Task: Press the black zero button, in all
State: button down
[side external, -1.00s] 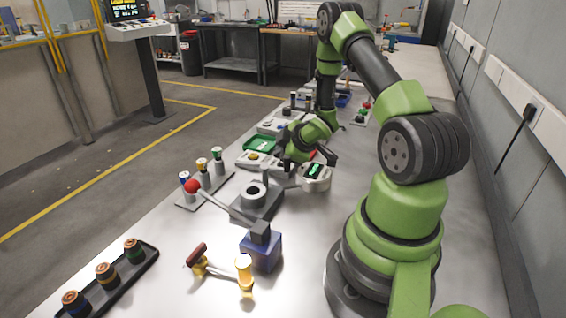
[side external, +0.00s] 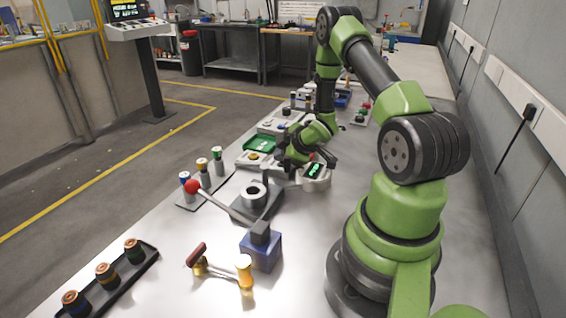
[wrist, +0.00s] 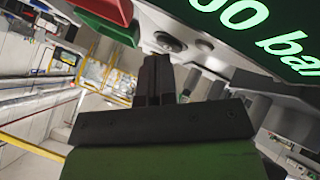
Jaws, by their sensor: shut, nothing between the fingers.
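A pale gauge unit (side external: 317,183) with a lit green display (side external: 315,170) stands on the bench, just right of my gripper (side external: 291,164) in the side view. In the wrist view its display (wrist: 255,30) shows part of a green reading ending in "00 bar". A dark round button (wrist: 170,42) sits on a pale surface beside the display, just beyond my shut, empty fingertips (wrist: 157,60). No label on it is readable. I cannot tell whether the tips touch it. In the side view the gripper hides this button.
A grey fixture with a ring (side external: 254,194), a red-knobbed lever (side external: 192,187) and a blue block (side external: 261,251) stand nearer the camera. A green tray (side external: 261,144) lies behind. A red and green part (wrist: 103,12) is close to my fingers in the wrist view.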

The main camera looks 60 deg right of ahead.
jog(key=shift+r, duration=0.8)
jog(key=shift+r, duration=2.5)
jog(key=s+a+r+m+g, duration=0.1)
jog(key=a+r+m, duration=0.2)
jog(key=a+r, duration=0.45)
jog(key=s+a+r+m, duration=0.1)
jog(key=a+r+m, duration=0.3)
jog(key=r, duration=0.6)
jog(key=s+a+r+m+y, duration=0.1)
jog(key=s+a+r+y, duration=0.1)
jog(key=s+a, duration=0.4)
jog(key=s+a+r+m+y, duration=0.1)
jog(key=s+a+y, duration=0.1)
jog(key=s+a, duration=0.4)
jog(key=a, duration=0.3)
jog(key=shift+r+g+y, duration=0.3)
jog(key=shift+r+y, duration=0.1)
